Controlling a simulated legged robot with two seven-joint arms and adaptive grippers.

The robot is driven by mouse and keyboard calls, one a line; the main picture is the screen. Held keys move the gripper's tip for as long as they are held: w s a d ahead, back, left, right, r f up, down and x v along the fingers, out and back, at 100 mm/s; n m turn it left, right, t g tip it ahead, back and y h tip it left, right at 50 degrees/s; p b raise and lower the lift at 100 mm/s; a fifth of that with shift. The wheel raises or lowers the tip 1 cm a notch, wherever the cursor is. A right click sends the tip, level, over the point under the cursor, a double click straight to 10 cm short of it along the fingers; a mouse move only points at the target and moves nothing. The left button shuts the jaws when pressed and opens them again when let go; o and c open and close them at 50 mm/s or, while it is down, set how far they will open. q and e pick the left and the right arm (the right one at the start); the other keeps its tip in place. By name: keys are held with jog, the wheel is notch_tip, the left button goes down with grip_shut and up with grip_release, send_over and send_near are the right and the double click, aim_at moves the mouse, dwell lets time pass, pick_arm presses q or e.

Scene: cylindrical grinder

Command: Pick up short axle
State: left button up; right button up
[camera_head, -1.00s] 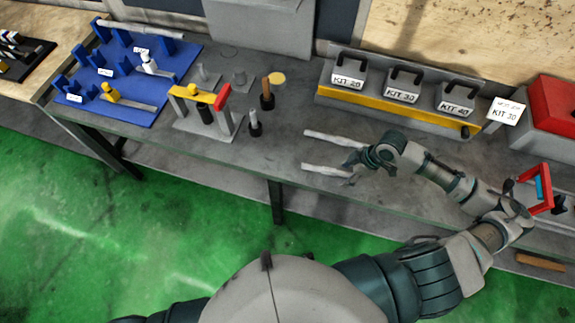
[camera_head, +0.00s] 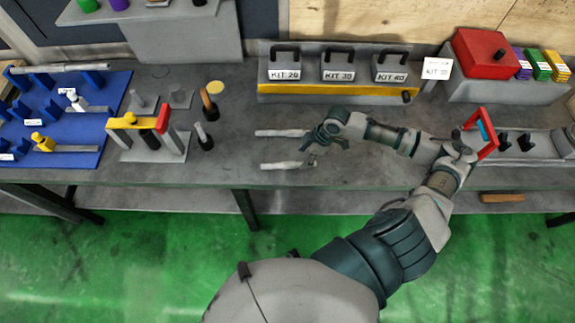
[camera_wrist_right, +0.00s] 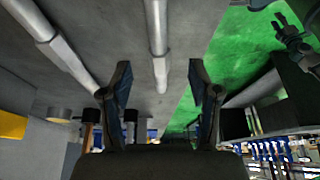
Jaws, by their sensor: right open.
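Two grey stepped axles lie on the grey bench, left of my right gripper in the head view: a far axle (camera_head: 280,133) and a near axle (camera_head: 282,166). I cannot tell for sure which is the short one. My right gripper (camera_head: 309,150) is open and empty, by the right ends of both. In the right wrist view, the near axle (camera_wrist_right: 157,45) runs between the spread fingers of my right gripper (camera_wrist_right: 160,70), ahead of them. The far axle (camera_wrist_right: 55,45) lies to the left, outside the fingers. My left gripper is out of view.
A grey and yellow rack (camera_head: 330,92) holds several kit boxes behind the axles. A red-handled device (camera_head: 487,135) stands right. The bench edge is close in front.

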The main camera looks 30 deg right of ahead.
aim_at(298, 163)
jog(key=x, duration=0.5)
jog(key=shift+w+d+f, duration=0.1)
jog(key=shift+d+f, duration=0.15)
jog(key=shift+d, duration=0.05)
jog(key=shift+a, duration=0.1)
jog(key=shift+c, duration=0.3)
jog(key=shift+r, duration=0.1)
grip_shut()
